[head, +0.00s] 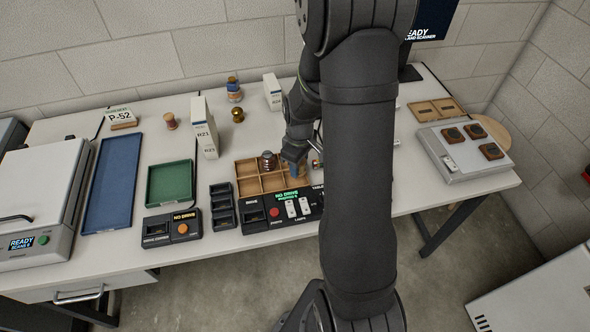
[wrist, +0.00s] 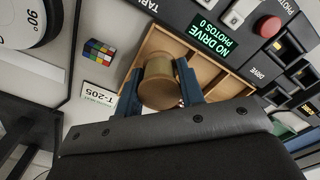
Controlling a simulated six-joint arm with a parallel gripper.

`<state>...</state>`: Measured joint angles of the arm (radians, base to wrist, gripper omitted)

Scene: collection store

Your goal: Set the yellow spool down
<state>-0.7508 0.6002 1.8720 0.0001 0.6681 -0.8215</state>
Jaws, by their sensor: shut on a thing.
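My gripper (wrist: 160,88) is shut on the yellow spool (wrist: 159,78), which looks tan-gold and sits between the two blue fingers in the wrist view. The spool is over or in the wooden compartment tray (wrist: 150,43); I cannot tell if it touches the tray floor. In the head view my gripper (head: 293,163) is at the right part of the wooden tray (head: 240,170), and I cannot make out the spool there. A small dark-and-reddish jar (head: 268,162) stands in a back compartment of the tray.
A control box (head: 270,218) lies along the tray's front edge. A black bin rack (head: 222,206) and a green tray (head: 170,183) are to the left. White boxes (head: 204,132), an amber jar (head: 238,115) and another spool (head: 171,122) stand behind. The wrist view shows a colored cube (wrist: 98,52).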

